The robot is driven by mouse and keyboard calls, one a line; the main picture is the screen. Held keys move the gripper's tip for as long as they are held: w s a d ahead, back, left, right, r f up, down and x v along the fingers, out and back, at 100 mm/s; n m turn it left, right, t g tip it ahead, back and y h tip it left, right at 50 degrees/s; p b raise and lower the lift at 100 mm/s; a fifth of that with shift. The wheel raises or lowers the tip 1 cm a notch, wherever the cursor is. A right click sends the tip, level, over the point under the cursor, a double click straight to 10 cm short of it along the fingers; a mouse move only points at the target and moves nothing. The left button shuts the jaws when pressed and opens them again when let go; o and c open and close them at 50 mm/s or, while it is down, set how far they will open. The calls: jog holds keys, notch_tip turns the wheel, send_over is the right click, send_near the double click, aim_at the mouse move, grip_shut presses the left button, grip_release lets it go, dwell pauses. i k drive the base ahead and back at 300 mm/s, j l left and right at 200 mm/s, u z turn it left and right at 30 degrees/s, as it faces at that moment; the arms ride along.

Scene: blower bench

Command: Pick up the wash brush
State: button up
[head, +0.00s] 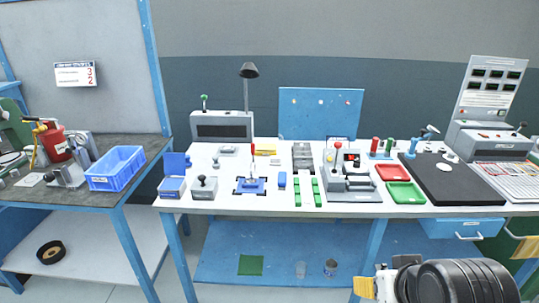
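I cannot pick out the wash brush with certainty at this size. A slim upright tool with a red tip (252,168) stands at the blue block (250,186) on the white bench, but I cannot tell what it is. On the dark bench at left, a red container (55,145) has yellow and dark items around it, too small to identify. My arm shows dark and rounded at the bottom right. A yellow-and-white part beside it, probably my gripper (364,287), is cut by the frame edge. It is far from both spots, and its fingers are not clear.
The white bench (225,205) is crowded with fixtures. It holds green (404,193) and red (391,172) trays and a black mat (450,182). A blue bin (116,168) sits on the left bench. A lamp (249,72) rises at the back. The lower blue shelf (220,262) has bare areas.

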aim_at(282, 177)
jog(key=i+j+u, duration=0.2)
jog(key=i+u, duration=0.15)
jog(key=i, duration=0.2)
jog(key=i+u, duration=0.35)
jog(key=i, duration=0.15)
jog(key=i+u, duration=0.35)
jog(key=i, duration=0.2)
